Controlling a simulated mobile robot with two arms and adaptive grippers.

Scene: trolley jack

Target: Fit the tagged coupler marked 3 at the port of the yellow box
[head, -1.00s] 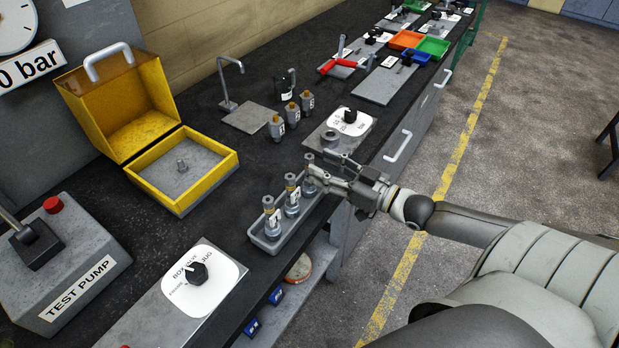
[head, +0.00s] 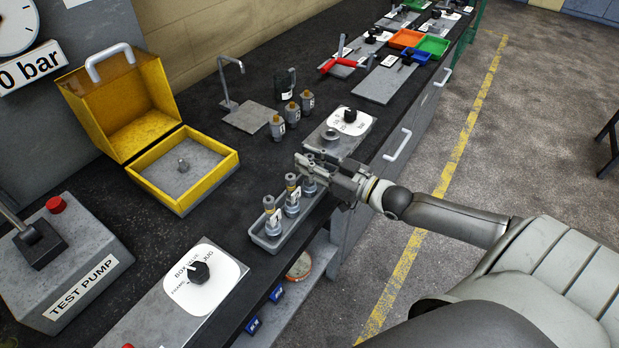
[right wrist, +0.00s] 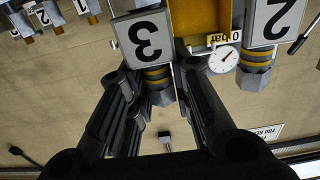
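The coupler with tag 3 (right wrist: 145,40) shows in the right wrist view, upside down, between the fingers of my right gripper (right wrist: 162,95). The fingers look spread, with gaps beside the coupler. In the head view my right gripper (head: 308,168) is at the far right end of the grey tray (head: 262,241), over the last coupler there, which it partly hides. Two more couplers (head: 270,216) (head: 292,195) stand upright in the tray. My left gripper is not in view.
Several grey fittings (head: 278,127) stand behind the tray. A box-valve dial (head: 200,271) is in front, and another dial plate (head: 350,121) is behind the gripper. The test pump (head: 75,270) stands at the left. Dark bench top lies clear between tray and box.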

